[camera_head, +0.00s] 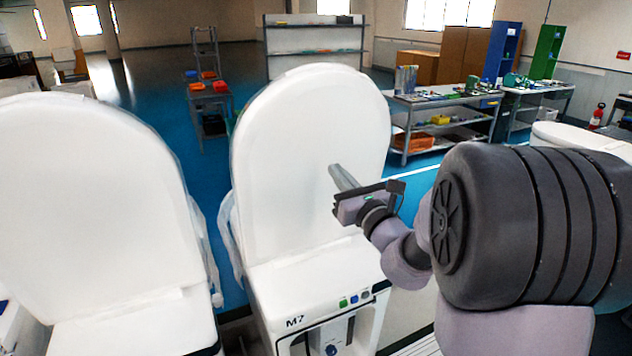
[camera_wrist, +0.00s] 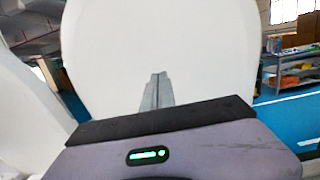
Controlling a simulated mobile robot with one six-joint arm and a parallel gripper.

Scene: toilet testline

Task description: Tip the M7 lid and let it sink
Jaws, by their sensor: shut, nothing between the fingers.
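The M7 toilet (camera_head: 315,275) stands at the centre of the head view, with its label on the front left. Its white lid (camera_head: 295,135) is raised upright. In the wrist view the lid (camera_wrist: 205,55) fills most of the picture. My gripper (camera_head: 337,172) is shut and empty, in front of the lid's right half with its fingers pointing at the inner face. In the wrist view the closed fingers (camera_wrist: 157,92) show against the lid. I cannot tell whether the tips touch it.
Another toilet with a raised lid (camera_head: 85,200) stands close on the left. Behind, a workbench (camera_head: 445,98) holds parts and bins, and a small rack (camera_head: 210,115) has red bins. Open blue floor (camera_head: 160,90) lies behind the toilets. A further white toilet part (camera_head: 580,138) shows at right.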

